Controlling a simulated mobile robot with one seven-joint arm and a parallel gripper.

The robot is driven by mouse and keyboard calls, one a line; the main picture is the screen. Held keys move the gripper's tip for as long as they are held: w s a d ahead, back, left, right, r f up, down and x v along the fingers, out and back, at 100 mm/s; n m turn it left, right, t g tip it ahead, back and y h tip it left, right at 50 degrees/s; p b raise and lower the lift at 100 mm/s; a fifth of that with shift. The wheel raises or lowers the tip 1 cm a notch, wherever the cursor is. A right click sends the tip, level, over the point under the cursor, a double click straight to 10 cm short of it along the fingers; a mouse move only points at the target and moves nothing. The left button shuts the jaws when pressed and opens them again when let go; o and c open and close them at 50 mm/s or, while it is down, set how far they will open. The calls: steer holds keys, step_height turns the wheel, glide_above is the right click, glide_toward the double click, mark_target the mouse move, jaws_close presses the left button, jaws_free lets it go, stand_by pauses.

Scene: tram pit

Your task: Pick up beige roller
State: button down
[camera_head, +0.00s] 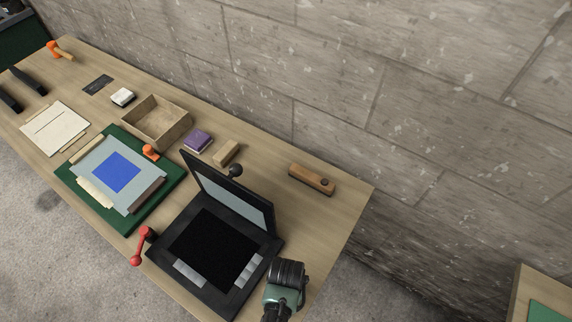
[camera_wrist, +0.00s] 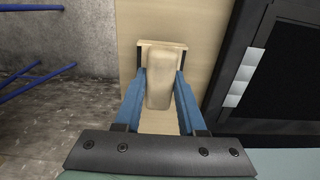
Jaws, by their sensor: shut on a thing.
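The beige roller (camera_wrist: 163,85) is a pale, rounded block in the wrist view, with a wider flat part at its far end. My gripper (camera_wrist: 161,75) has its two blue fingers shut on the roller's sides. The light wooden tabletop lies directly behind and below it; whether the roller touches it I cannot tell. In the head view my wrist is at the bottom right, beside the black press, and hides the fingers and the roller.
The black press (camera_head: 180,255) has a raised lid (camera_head: 235,190); its dark edge also shows right of my fingers. A red handle (camera_head: 143,245), green board (camera_head: 125,220), wooden tray (camera_head: 183,124), purple block (camera_head: 198,141) and brown wooden block (camera_head: 308,179) are on the table. A stone wall stands behind.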

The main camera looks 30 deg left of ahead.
step_height(320, 180, up, 10)
steer(key=shift+f, duration=0.25)
stand_by(0.3)
